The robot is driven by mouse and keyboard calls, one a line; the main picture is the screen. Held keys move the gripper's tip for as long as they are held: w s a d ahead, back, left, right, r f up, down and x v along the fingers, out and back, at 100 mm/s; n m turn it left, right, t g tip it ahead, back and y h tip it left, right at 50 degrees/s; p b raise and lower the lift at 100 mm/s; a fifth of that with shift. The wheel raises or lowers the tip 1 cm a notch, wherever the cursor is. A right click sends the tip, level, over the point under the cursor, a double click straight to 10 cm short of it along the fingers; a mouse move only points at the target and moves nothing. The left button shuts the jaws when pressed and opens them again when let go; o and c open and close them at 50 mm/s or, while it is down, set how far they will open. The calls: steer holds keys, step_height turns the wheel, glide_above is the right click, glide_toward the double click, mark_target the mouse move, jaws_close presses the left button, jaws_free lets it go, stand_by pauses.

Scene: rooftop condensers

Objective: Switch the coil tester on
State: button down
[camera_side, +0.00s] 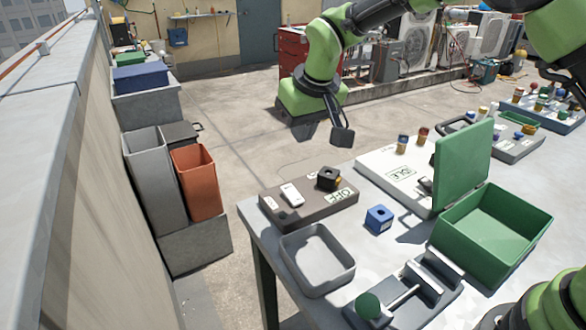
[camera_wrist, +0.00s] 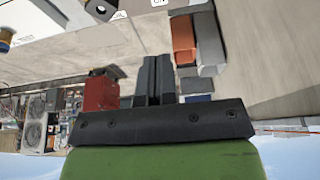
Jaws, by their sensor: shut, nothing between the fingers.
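A brown-grey box, apparently the coil tester (camera_side: 312,209), lies on the near-left part of the table in the side view. Its top has a white rocker-like part (camera_side: 291,194), a black block with a hole (camera_side: 328,178) and a plate (camera_side: 341,195) reading OFF. My gripper (camera_side: 342,136) is shut and empty, in the air above and behind this box, touching nothing. In the wrist view its dark fingers (camera_wrist: 152,80) are together. Part of the table top shows at the upper left there, cut off by the frame edge.
A white panel (camera_side: 375,168) reading IDLE lies right of the box, near an open green bin (camera_side: 543,231). A blue block (camera_side: 380,218), a grey tray (camera_side: 343,276) and a green-knobbed lever device (camera_side: 368,305) stand nearer. Bins, including an orange one (camera_side: 196,184), stand off the table's left.

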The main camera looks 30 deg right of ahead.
mark_target(291, 190)
steer(key=x, duration=1.4)
steer(key=shift+s+f, duration=0.1)
steer(key=shift+s, duration=0.3)
steer(key=shift+w+f, duration=0.1)
steer(key=shift+w+f, duration=0.15)
steer(key=shift+f, duration=0.1)
steer(key=shift+s+r, duration=0.15)
steer(key=shift+s, duration=0.7)
